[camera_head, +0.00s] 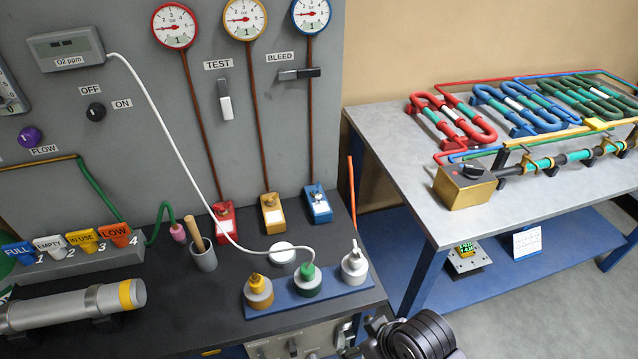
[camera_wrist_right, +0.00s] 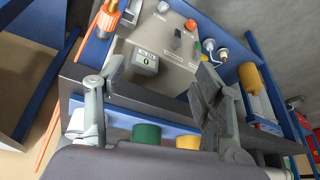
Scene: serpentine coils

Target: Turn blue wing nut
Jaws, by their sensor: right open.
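Whether this fitting is the blue wing nut is too small to tell. A red block (camera_head: 223,218) and a yellow block (camera_head: 271,215) stand to its left. My right gripper (camera_wrist_right: 158,80) is open in the right wrist view, with nothing between its fingers. In the head view only a dark part of my right arm shows at the bottom edge, in front of the bench. My left gripper is not in view.
A blue rack (camera_head: 310,296) holds yellow-, green- and white-topped fittings near the bench's front edge. A white hose runs to the green one. In the wrist view, a grey control box (camera_wrist_right: 165,45) lies beyond the fingers. A coil table (camera_head: 400,150) stands at right.

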